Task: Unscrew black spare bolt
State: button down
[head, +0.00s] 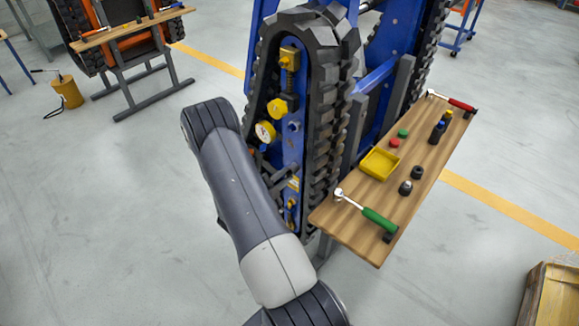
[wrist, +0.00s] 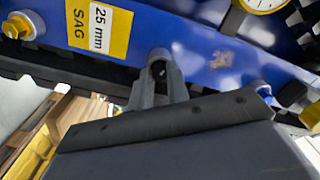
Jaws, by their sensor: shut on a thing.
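My gripper (wrist: 160,78) points at the blue side plate (wrist: 205,62) of a track frame in the wrist view. Its two grey fingers are shut on the black spare bolt (wrist: 158,69), a small dark piece at a round grey seat in the plate. The fingers hide most of the bolt, so I cannot tell how far it is screwed in. In the head view my arm reaches to the blue track frame (head: 294,130), and the gripper and bolt are hidden behind it.
A yellow-headed bolt (wrist: 17,27), a "25 mm SAG" label (wrist: 98,28), a blue-headed bolt (wrist: 262,88) and a gauge (wrist: 262,3) surround the gripper. A wooden bench (head: 352,228) at the right holds a yellow tray (head: 380,164), a green-handled ratchet (head: 378,219) and sockets.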

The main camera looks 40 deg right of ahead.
jog(key=shift+n, duration=0.3)
jog(key=n+p, duration=0.1)
jog(key=n, duration=0.1)
jog(key=shift+r+n+p, duration=0.1)
jog(key=shift+n+p, duration=0.2)
jog(key=shift+n, duration=1)
jog(key=c, duration=1.5)
grip_release()
